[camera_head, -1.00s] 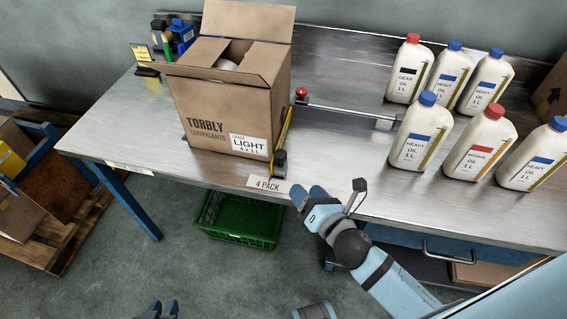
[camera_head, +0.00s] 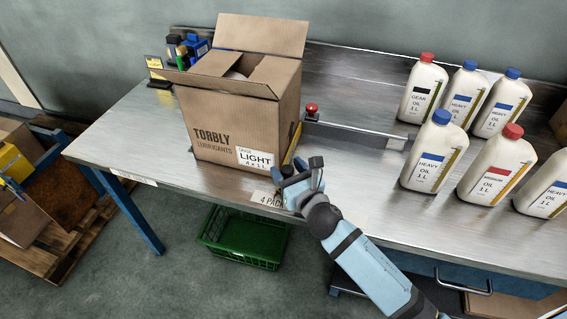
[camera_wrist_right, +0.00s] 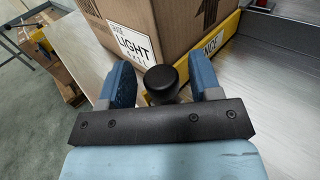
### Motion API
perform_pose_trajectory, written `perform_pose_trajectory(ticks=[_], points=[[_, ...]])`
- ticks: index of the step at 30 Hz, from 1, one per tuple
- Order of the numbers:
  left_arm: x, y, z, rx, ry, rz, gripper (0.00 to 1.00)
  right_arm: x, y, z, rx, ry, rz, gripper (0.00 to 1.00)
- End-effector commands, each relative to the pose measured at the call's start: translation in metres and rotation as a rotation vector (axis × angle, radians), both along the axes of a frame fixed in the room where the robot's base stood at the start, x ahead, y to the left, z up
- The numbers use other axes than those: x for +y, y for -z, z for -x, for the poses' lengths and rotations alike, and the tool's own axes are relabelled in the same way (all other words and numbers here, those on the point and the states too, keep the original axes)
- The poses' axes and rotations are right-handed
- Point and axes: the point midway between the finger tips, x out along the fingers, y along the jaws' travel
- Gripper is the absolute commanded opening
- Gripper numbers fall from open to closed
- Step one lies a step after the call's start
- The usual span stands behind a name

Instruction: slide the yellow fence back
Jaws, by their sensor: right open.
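The yellow fence (camera_wrist_right: 212,46) runs along the side of the open cardboard box (camera_head: 240,118). In the head view only a thin yellow strip of the fence (camera_head: 292,143) shows between the box and my right gripper. A black round knob (camera_wrist_right: 161,83) stands at the fence's near end. My right gripper (camera_head: 297,182) is at the table's front edge, by the box's near right corner. In the wrist view it is open (camera_wrist_right: 160,80), with the blue fingers on either side of the knob. I cannot tell whether they touch it. My left gripper is not in view.
A rail with a red knob (camera_head: 311,110) runs right from behind the box. Several oil bottles (camera_head: 428,152) stand on the right of the steel table (camera_head: 350,165). A green crate (camera_head: 243,238) is under the table. A sign and small items stand behind the box.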

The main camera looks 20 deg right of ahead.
Motion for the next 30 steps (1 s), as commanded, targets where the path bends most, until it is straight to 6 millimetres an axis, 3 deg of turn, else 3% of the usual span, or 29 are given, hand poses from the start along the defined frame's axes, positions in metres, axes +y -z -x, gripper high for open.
perform_pose_trajectory(ticks=[6, 16, 24, 30], points=[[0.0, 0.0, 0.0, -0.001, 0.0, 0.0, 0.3, 0.004, 0.0, -0.021, 0.0, 0.0, -0.001, 0.58], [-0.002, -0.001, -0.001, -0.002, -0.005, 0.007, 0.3, 0.005, 0.0, -0.024, 0.0, 0.0, -0.001, 0.58], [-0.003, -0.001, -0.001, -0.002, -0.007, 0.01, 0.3, 0.005, 0.0, -0.024, 0.0, 0.0, -0.001, 0.0], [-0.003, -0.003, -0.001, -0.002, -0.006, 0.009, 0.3, 0.0, 0.0, -0.021, 0.001, 0.0, 0.0, 0.0]])
